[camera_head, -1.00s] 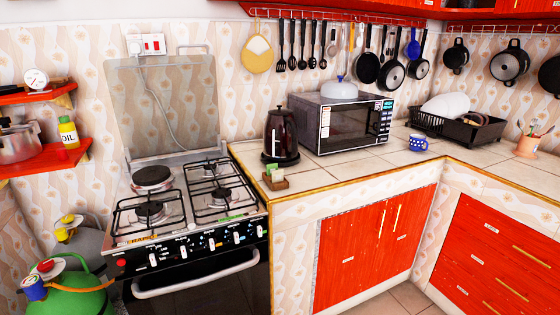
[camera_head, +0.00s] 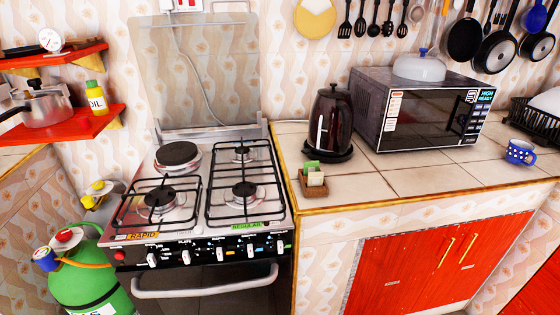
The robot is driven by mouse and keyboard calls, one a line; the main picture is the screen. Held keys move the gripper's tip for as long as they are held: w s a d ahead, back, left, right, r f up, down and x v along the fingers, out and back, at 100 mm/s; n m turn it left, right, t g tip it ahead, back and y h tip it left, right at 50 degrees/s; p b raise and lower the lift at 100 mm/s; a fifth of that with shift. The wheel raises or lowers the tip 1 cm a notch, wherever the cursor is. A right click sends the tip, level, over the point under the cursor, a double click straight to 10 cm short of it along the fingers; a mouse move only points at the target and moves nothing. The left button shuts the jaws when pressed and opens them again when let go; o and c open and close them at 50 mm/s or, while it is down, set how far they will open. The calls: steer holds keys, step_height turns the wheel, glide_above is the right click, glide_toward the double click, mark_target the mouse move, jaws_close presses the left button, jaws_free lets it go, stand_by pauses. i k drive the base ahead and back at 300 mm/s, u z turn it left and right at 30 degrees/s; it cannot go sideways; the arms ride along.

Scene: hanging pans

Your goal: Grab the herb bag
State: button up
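A small brown open box (camera_head: 313,190) stands on the tiled counter near its left front corner. A small green packet (camera_head: 311,167) and a pale packet (camera_head: 316,179) stick up out of it. Either could be the herb bag; they are too small to read. Nothing covers the box from this side. My gripper is not in view.
A dark kettle (camera_head: 330,122) stands just behind the box, and a microwave (camera_head: 420,108) is to its right. A gas stove (camera_head: 205,190) adjoins the counter on the left. The counter tiles (camera_head: 385,182) right of the box are clear. A blue mug (camera_head: 519,152) stands farther right.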

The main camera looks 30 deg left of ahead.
mark_target(309, 166)
steer(key=u, duration=0.75)
steer(key=i, duration=0.8)
steer(key=u, duration=1.2)
steer(key=i, duration=0.45)
steer(key=u, duration=0.3)
